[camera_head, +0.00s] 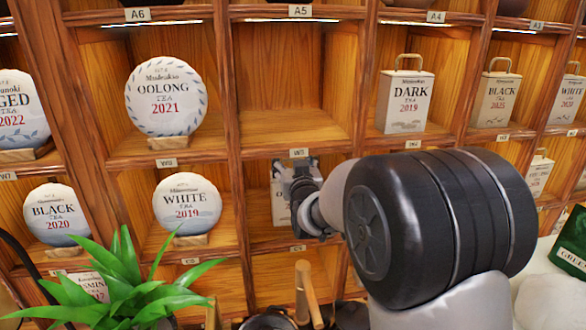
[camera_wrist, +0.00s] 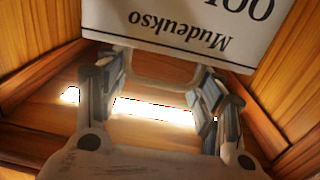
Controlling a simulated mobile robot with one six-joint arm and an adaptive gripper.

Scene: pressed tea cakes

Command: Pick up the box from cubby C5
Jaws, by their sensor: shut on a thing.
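The box (camera_head: 281,196) is white with dark lettering and stands in a middle-column cubby, mostly hidden behind my gripper (camera_head: 301,172). The small cubby labels around it are too blurred to read surely. In the wrist view the white box (camera_wrist: 190,25) fills the top, its lettering upside down, "Mudeukso" above the start of a larger word. Its pale handle (camera_wrist: 150,82) lies between the fingers of my gripper (camera_wrist: 165,88), which is shut on it. I cannot tell whether the box's base touches the cubby floor.
Wooden cubby walls (camera_wrist: 45,75) stand close on both sides. The cubby above (camera_head: 285,75) is empty. White round tea cakes (camera_head: 187,203) stand to the left, a "DARK" box (camera_head: 405,100) to the upper right. A green plant (camera_head: 125,285) is at lower left.

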